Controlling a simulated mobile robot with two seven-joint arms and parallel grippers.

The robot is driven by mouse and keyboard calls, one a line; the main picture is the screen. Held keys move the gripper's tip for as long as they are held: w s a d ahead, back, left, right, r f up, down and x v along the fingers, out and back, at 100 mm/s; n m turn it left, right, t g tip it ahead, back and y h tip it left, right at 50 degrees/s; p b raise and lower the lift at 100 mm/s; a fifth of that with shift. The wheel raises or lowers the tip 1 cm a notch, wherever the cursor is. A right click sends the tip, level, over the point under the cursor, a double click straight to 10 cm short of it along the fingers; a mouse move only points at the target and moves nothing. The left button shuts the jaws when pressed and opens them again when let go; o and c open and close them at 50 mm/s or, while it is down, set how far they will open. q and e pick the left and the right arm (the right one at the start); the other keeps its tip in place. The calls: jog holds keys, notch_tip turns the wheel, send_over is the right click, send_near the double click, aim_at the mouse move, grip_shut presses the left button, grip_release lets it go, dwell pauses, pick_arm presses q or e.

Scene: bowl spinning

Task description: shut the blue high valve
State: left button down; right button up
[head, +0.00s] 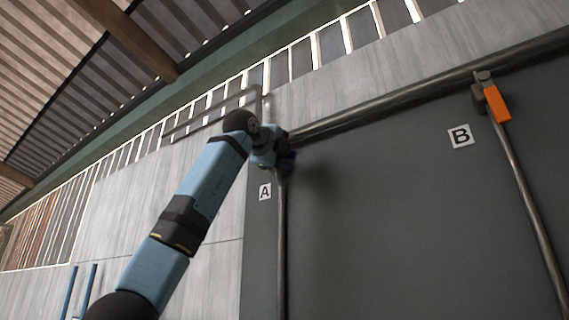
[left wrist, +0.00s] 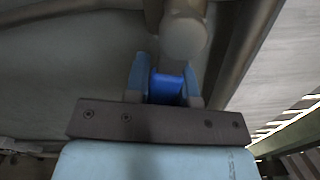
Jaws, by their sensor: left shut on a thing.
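The blue valve handle (left wrist: 167,87) sits between the two fingers of my left gripper (left wrist: 165,84) in the left wrist view. The gripper is shut on it. A pale round valve body or pipe joint (left wrist: 184,38) shows just beyond the handle. In the head view my left arm reaches up to the valve at the top of the pipe by label A, where my left gripper (head: 284,160) covers most of it. Only a small dark blue bit shows there, so the handle's angle is hard to tell. My right gripper is not in view.
An orange valve handle (head: 498,104) hangs on a second pipe to the right, near label B (head: 460,136). A thick horizontal pipe (head: 400,96) runs along the top of the dark panel (head: 400,210). Label A (head: 265,192) is beside the left vertical pipe (head: 282,250).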

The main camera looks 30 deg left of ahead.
pick_arm(q)
jog(key=shift+r+n, duration=0.5)
jog(key=shift+n, duration=0.35)
jog(key=shift+r+n, duration=0.45)
jog(key=shift+n, duration=0.4)
jog(key=c, duration=1)
grip_release()
jog(key=shift+o, duration=0.2)
jog(key=s+b, duration=0.3)
jog(key=s, duration=0.9)
jog(key=shift+a, duration=0.15)
